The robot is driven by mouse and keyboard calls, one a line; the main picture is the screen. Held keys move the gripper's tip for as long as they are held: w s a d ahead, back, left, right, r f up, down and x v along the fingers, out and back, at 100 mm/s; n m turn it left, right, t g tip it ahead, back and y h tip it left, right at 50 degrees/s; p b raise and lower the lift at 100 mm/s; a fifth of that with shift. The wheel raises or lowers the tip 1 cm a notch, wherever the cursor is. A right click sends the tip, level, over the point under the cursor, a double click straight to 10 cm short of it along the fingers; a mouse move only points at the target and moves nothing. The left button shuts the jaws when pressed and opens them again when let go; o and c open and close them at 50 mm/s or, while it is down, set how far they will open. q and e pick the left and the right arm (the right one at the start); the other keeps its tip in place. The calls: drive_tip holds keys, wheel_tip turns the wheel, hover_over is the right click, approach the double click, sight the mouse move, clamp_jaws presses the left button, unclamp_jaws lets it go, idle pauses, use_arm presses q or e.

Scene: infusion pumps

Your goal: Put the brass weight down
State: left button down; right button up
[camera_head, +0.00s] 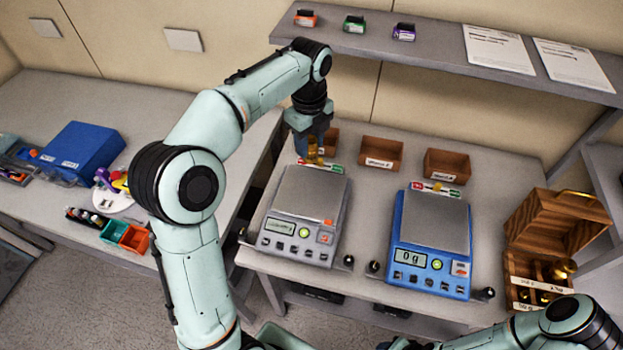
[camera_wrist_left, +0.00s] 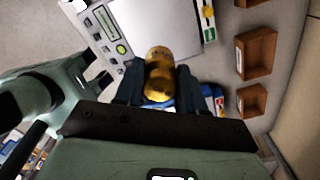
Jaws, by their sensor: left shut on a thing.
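My left gripper (camera_head: 314,152) is shut on a brass weight (camera_head: 313,146). In the left wrist view the knobbed brass weight (camera_wrist_left: 158,72) sits between the two dark fingers (camera_wrist_left: 157,88). In the head view it appears at the far edge of the grey balance (camera_head: 308,205); whether it touches anything there I cannot tell. A blue balance (camera_head: 432,235) stands to the right, its display reading 0 g and its pan bare. An open wooden weight box (camera_head: 545,235) with brass weights is at the far right. My right arm shows at the lower right; its gripper is out of view.
Small brown bins (camera_head: 381,153) and (camera_head: 446,166) stand behind the balances. A shelf (camera_head: 420,45) with small boxes and papers runs above. A blue box (camera_head: 82,150) and coloured bins (camera_head: 124,235) are on the left bench.

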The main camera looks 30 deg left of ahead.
use_arm(q)
wheel_tip(320, 180, down, 14)
drive_tip(key=shift+f+b, duration=0.15)
drive_tip(key=shift+b, duration=0.95)
drive_tip(key=shift+w, duration=0.1)
use_arm(e)
drive_tip(key=shift+g, duration=0.3)
drive_tip(key=s+f, duration=0.3)
drive_tip(key=shift+s, duration=0.15)
use_arm(q)
drive_tip(key=shift+f, duration=0.15)
use_arm(e)
drive_tip(key=shift+f, duration=0.1)
use_arm(q)
drive_tip(key=c, duration=0.7)
unclamp_jaws()
drive_tip(key=shift+f, duration=0.1)
drive_tip(key=shift+o, duration=0.2)
